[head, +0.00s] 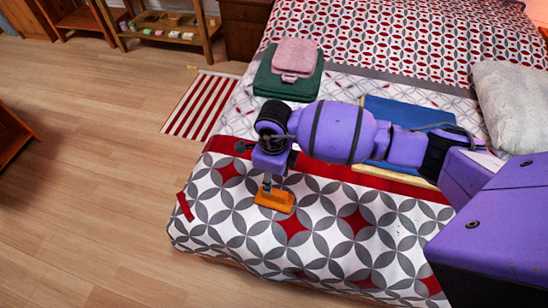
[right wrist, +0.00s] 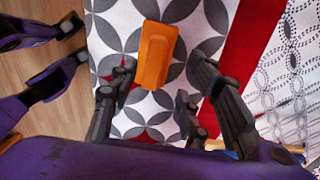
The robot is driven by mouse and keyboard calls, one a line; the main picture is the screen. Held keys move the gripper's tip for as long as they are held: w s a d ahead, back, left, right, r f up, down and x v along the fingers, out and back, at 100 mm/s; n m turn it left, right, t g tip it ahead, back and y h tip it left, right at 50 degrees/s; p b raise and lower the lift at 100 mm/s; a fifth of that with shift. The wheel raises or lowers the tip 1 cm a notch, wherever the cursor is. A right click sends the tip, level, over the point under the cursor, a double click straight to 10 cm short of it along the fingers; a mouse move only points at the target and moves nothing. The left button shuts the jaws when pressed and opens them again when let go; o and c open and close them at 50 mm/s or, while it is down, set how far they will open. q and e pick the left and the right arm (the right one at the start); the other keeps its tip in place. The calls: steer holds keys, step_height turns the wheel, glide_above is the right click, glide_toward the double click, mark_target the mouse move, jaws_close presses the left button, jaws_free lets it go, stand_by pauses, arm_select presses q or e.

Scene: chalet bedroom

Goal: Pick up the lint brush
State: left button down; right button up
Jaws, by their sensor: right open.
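The lint brush is an orange, block-like piece (head: 274,200) lying on the patterned bedspread near the foot of the bed. My right gripper (head: 268,183) points down just above it in the head view and partly covers it. In the right wrist view the orange brush (right wrist: 156,52) lies lengthwise, with its near end reaching toward the space between the open fingers (right wrist: 157,95). The fingers stand apart on either side, with nothing held between them. I cannot tell whether a finger touches the brush. My left gripper is not in view.
A red strip (head: 185,206) lies at the bed's left edge. Blue folded cloth (head: 410,110) lies behind my right arm. Green and pink folded towels (head: 295,60) sit farther back. A grey pillow (head: 515,105) is at right. The bedspread around the brush is clear.

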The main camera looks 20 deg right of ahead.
mark_target(275, 192)
steer(key=shift+s+d+f, duration=0.1)
steer(key=shift+s+d, duration=0.05)
steer(key=shift+s, duration=0.1)
steer(key=f, duration=0.7)
steer(key=shift+s+f, duration=0.25)
steer(key=shift+s, duration=0.1)
jaws_close()
